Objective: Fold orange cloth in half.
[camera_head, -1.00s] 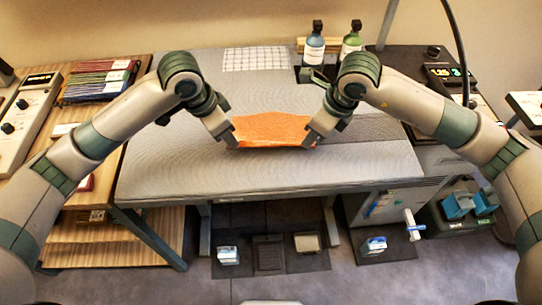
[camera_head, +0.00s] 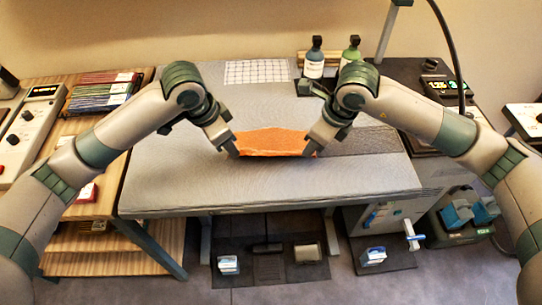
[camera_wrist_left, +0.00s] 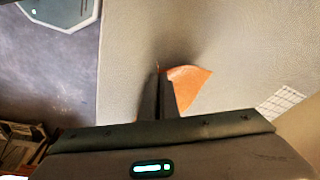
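The orange cloth (camera_head: 272,141) lies on the grey table between my two grippers, its near edge running from one to the other. My left gripper (camera_head: 234,152) is at its near left corner. In the left wrist view its fingers (camera_wrist_left: 161,92) are close together, with a bit of orange at their tips and a wedge of cloth (camera_wrist_left: 190,84) fanning out beside them. My right gripper (camera_head: 312,149) is at the near right corner and looks shut on it, though its fingertips are small in view. The cloth's underside is hidden.
A white gridded sheet (camera_head: 256,72) lies behind the cloth. A darker mat (camera_head: 368,142) lies right of the cloth. The table front (camera_head: 260,186) is clear.

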